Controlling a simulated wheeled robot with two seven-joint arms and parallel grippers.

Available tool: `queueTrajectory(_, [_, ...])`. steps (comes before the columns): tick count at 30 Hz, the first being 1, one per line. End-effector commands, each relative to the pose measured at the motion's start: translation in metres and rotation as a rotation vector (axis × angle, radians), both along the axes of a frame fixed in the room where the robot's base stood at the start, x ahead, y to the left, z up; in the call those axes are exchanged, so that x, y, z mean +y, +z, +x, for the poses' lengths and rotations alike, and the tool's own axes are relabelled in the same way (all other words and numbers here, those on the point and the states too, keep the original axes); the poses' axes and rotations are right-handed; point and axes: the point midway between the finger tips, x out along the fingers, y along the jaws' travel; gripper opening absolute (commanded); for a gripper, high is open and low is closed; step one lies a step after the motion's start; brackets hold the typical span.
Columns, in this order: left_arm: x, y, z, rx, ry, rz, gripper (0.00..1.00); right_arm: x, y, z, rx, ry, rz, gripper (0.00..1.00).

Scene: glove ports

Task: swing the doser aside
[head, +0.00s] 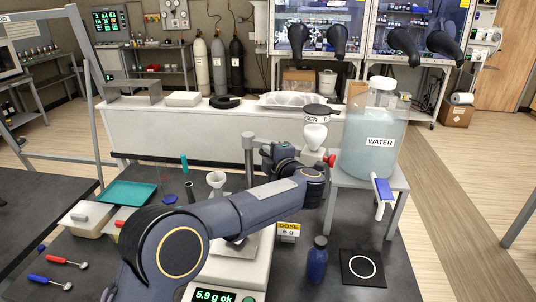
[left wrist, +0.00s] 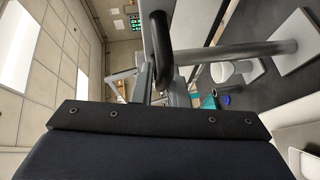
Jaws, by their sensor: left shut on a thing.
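The doser (head: 316,135) has a black top with a partly hidden label, a white body and a red knob (head: 331,160). It is at the right of a grey upright post (head: 248,158). My left arm reaches across the balance, and my left gripper (head: 268,152) is beside the post, left of the doser. In the left wrist view my gripper (left wrist: 160,85) is shut at a black curved bar (left wrist: 158,45), seemingly the doser's handle. The exact contact is hard to see. The post (left wrist: 235,50) lies across that view. My right gripper is out of view.
A balance (head: 257,270) reading "5.9 g ok" stands below my arm. A water tank (head: 372,160) on a grey stand is right of the doser.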

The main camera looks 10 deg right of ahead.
Motion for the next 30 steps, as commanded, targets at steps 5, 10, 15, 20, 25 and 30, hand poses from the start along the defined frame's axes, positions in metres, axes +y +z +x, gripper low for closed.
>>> queueTrajectory(5, [-0.001,-0.007,-0.001,0.013,0.0,-0.003,0.26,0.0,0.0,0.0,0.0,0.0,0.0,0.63])
queueTrajectory(10, [0.0,-0.004,0.0,0.009,-0.001,-0.003,0.32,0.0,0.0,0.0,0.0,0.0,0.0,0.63])
queueTrajectory(15, [-0.001,-0.003,-0.001,0.006,-0.001,-0.003,0.32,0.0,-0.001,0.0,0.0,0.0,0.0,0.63])
queueTrajectory(20, [-0.006,-0.001,-0.018,0.005,-0.003,-0.004,0.32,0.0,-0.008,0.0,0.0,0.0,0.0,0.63])
queueTrajectory(25, [-0.015,0.002,-0.046,0.005,-0.003,-0.003,0.32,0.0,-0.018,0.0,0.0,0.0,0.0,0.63])
queueTrajectory(30, [-0.021,0.006,-0.067,0.007,-0.003,-0.003,0.32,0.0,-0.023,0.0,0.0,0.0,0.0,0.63])
